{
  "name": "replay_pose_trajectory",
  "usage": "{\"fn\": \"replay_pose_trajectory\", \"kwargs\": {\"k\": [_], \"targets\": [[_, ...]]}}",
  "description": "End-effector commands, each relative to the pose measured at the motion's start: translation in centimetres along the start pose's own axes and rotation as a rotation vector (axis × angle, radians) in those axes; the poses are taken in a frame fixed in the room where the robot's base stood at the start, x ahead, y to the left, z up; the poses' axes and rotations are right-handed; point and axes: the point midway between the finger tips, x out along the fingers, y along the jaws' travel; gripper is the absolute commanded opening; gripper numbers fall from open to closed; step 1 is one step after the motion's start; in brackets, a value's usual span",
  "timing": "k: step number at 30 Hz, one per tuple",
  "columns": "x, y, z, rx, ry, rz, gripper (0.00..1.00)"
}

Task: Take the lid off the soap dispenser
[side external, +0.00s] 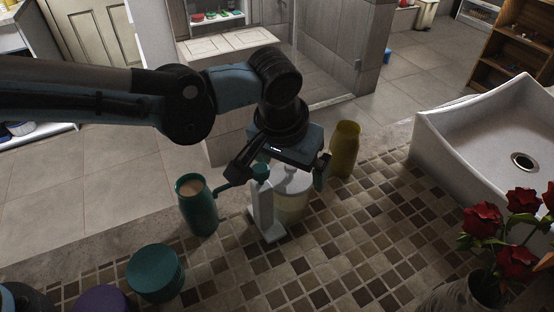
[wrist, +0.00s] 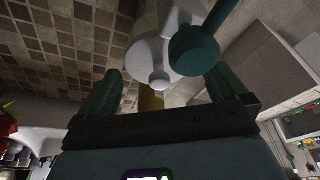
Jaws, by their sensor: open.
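A pale jar with a white lid, which I take to be the soap dispenser (side external: 291,207), stands upright on the tiled counter. Its white lid (wrist: 148,52) has a small round knob and is on the jar. My gripper (side external: 271,182) is above it, open, with one finger on each side of the lid; in the wrist view nothing is clamped. A white upright stand (side external: 264,212) with a teal round top (wrist: 195,50) is close beside the jar, between the fingers as well. My gripper partly hides the lid in the side view; I cannot tell whether a finger touches it.
A teal open container (side external: 199,212) stands close on the left, near one finger. A yellow container (side external: 345,152) stands behind right. A teal round object (side external: 155,272) and a purple one (side external: 103,300) are front left. A white sink (side external: 480,140) and red roses (side external: 515,230) are right.

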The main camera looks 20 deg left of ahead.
Motion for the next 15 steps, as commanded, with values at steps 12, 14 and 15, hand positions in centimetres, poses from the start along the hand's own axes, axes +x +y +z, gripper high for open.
{"fn": "replay_pose_trajectory", "kwargs": {"k": [12,14,15], "targets": [[-0.05,0.0,0.0,0.0,0.0,0.0,0.51],[-0.05,0.01,0.0,0.0,0.0,0.0,0.49],[-0.06,0.0,0.0,0.0,0.0,0.0,0.49]]}}
